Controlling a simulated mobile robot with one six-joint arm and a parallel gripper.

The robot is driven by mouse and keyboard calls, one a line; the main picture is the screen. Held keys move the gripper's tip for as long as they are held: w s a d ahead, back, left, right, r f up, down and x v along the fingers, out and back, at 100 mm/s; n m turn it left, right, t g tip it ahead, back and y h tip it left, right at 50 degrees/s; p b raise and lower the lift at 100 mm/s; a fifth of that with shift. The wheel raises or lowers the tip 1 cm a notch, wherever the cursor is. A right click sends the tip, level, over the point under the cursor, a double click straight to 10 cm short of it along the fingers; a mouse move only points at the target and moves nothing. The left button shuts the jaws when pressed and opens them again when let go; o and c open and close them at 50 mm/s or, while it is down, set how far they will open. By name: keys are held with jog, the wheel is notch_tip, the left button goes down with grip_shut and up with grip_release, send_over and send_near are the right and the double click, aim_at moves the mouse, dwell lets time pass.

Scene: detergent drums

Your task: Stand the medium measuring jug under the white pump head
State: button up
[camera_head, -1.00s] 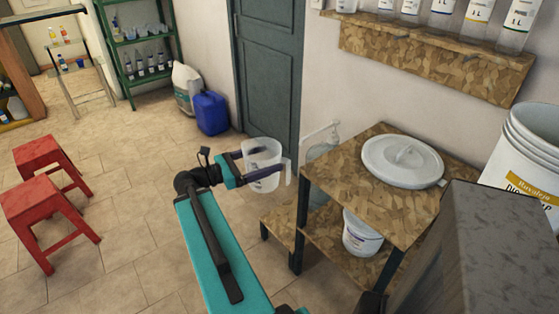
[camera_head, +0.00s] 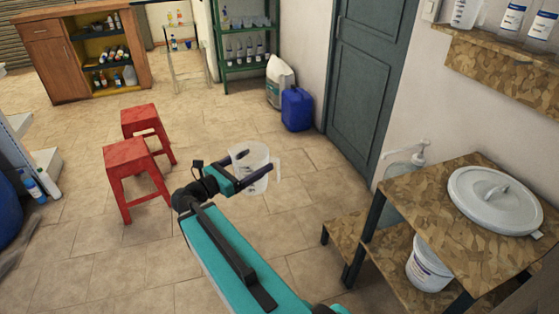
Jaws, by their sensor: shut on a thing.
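A clear measuring jug (camera_head: 252,175) with a handle on its right is held upright between the fingers of my gripper (camera_head: 256,168), in mid-picture over the tiled floor. My gripper is shut on it. I cannot tell the jug's size mark. The white pump head (camera_head: 422,152) tops a large clear bottle (camera_head: 396,168) behind the wooden stand at right. Its spout points left. The stand's top hides the bottle's lower part. The jug is well left of the pump and apart from it.
The chipboard stand (camera_head: 415,208) carries a grey lid (camera_head: 495,205) and, below, a white bucket (camera_head: 427,268). Its low shelf (camera_head: 350,240) juts left with bare room. Red stools (camera_head: 135,165), a blue canister (camera_head: 297,108) and a white sack stand farther off. Open floor lies between.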

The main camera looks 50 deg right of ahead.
jog(key=w+a+f+n+t+y, duration=0.1)
jog(key=w+a+n+t, duration=0.2)
jog(key=a, duration=0.9)
jog(key=w+a+n+t+y, duration=0.1)
jog(key=w+a+n+t, duration=0.2)
jog(key=w+a+t, duration=0.3)
jog(key=w+a+f+n+t+y, duration=0.1)
jog(key=w+a, duration=0.5)
jog(key=a, duration=1.1)
jog(key=n+t+y, duration=0.1)
jog(key=n+t, duration=0.1)
jog(key=t, duration=0.1)
jog(key=shift+a+f, duration=0.3)
jog(key=shift+a, duration=0.05)
jog(key=shift+a, duration=0.15)
